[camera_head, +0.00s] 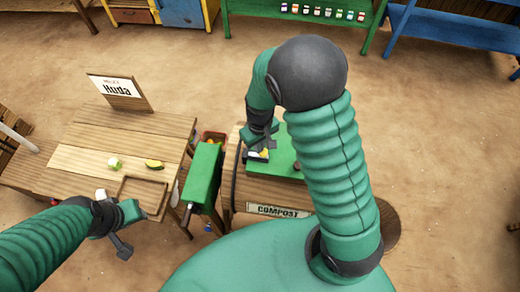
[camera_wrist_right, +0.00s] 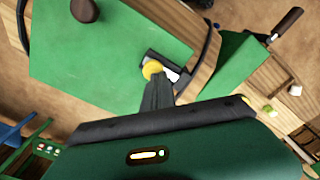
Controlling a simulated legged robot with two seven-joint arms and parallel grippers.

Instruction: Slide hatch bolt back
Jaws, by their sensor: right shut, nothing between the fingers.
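The compost bin's green hatch (camera_wrist_right: 105,55) lies flat on its wooden top. The hatch bolt (camera_wrist_right: 170,70) is a dark metal fitting with a yellow knob (camera_wrist_right: 151,69) at the hatch edge. The bolt also shows in the head view (camera_head: 259,155), partly covered by my right gripper (camera_head: 262,143). In the wrist view my right gripper (camera_wrist_right: 160,92) is shut and empty, its fingertips right at the knob; whether they touch it I cannot tell. My left gripper (camera_head: 122,238) hangs near the table's front edge, away from the hatch; its jaw opening is unclear.
A green box (camera_head: 203,178) with a dark handle stands between the bin and the wooden table (camera_head: 80,160). The table holds a shallow wooden tray (camera_head: 143,195), a yellow-green vegetable (camera_head: 154,164) and a "Huda" sign (camera_head: 117,88). A "COMPOST" label (camera_head: 277,211) marks the bin's front.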

